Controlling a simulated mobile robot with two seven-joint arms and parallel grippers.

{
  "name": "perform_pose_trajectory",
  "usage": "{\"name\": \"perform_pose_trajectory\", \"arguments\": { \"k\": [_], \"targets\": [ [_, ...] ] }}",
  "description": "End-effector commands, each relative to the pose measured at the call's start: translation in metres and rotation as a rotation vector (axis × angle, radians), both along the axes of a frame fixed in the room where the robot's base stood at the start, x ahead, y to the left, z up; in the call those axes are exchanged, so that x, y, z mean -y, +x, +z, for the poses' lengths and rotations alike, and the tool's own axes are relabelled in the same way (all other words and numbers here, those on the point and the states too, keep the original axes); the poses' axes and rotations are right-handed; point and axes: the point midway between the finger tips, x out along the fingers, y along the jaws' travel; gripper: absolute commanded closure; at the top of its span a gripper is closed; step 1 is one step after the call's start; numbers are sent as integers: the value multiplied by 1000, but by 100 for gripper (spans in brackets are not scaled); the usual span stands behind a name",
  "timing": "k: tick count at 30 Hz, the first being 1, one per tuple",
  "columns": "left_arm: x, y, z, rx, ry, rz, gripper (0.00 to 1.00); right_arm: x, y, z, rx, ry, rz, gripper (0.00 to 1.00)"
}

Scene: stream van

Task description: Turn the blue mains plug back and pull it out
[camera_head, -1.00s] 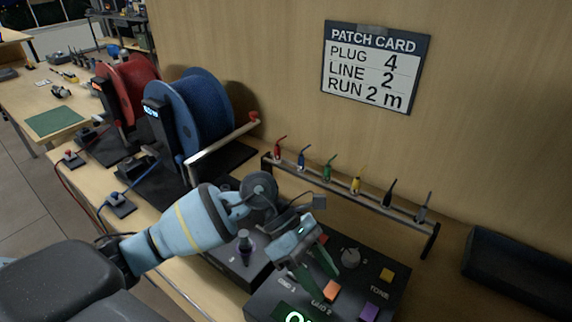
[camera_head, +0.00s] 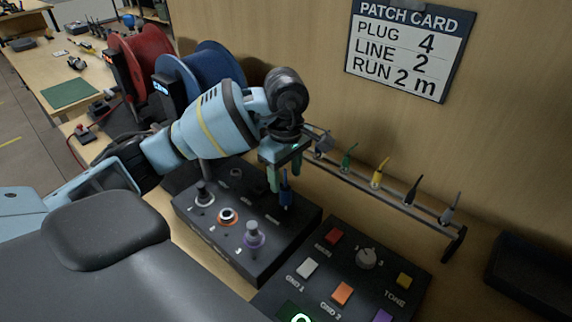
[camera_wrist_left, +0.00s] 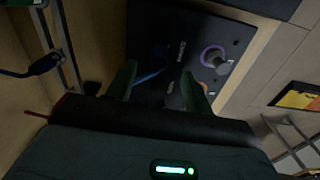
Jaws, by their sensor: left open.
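The blue mains plug (camera_head: 286,196) stands upright at the back right of the black socket box (camera_head: 190,217). In the wrist view it is a dim, slim blue shape (camera_wrist_left: 150,76) between my fingers. My left gripper (camera_head: 284,180) is open, its green fingers pointing down on either side of the plug's upper part. I cannot tell whether they touch it. The box also carries a white-ringed plug (camera_head: 203,195), an orange-ringed socket (camera_head: 228,216) and a purple-ringed plug (camera_head: 253,235). My right gripper is not in view.
A rack (camera_head: 405,205) with green, yellow, black and grey plugs runs behind, close to my left wrist. A button panel (camera_head: 338,265) stands right of the box. Red (camera_head: 147,60) and blue (camera_head: 220,65) cable reels stand behind my arm. A dark tray (camera_head: 530,270) lies at right.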

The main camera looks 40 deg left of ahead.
Motion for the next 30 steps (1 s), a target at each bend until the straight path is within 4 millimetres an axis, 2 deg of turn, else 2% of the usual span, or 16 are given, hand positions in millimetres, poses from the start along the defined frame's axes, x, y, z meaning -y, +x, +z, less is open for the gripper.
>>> {"name": "perform_pose_trajectory", "arguments": {
  "k": [3,10,15,23,30],
  "targets": [
    [0,-1,-19,-4,0,1,48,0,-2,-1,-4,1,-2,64],
    [0,0,-46,-2,-1,1,48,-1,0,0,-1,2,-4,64],
    [1,0,-55,1,-2,0,48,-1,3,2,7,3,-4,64],
    [1,0,-56,1,-2,0,48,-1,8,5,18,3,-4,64],
    [0,0,-56,1,-1,0,77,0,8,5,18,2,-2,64]
  ]
}}
